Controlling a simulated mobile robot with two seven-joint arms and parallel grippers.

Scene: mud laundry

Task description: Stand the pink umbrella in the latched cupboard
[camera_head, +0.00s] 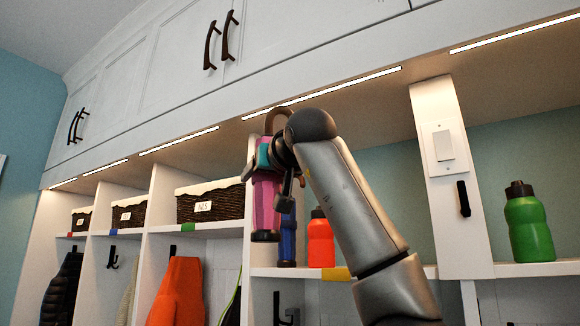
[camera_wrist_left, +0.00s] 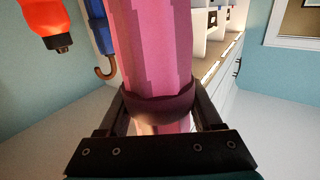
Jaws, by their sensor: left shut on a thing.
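The pink umbrella (camera_head: 264,205) hangs in front of the open shelves in the head view, roughly upright. A brown hook (camera_head: 279,117) shows above my gripper, probably its handle. My left gripper (camera_head: 268,168) is shut on the umbrella. In the left wrist view, the fingers (camera_wrist_left: 160,108) close around the pink umbrella (camera_wrist_left: 155,45) at a dark band. White upper cupboards (camera_head: 185,60) with dark handles run above the shelves, and their doors look shut. I cannot tell which one is the latched cupboard. My right gripper is out of view.
A blue umbrella (camera_wrist_left: 99,25) with a hooked handle stands close to a red-orange bottle (camera_head: 320,240). A green bottle (camera_head: 528,225) stands on the right shelf. Wicker baskets (camera_head: 207,206) fill the left cubbies. A white post (camera_head: 450,170) with a switch divides the shelves.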

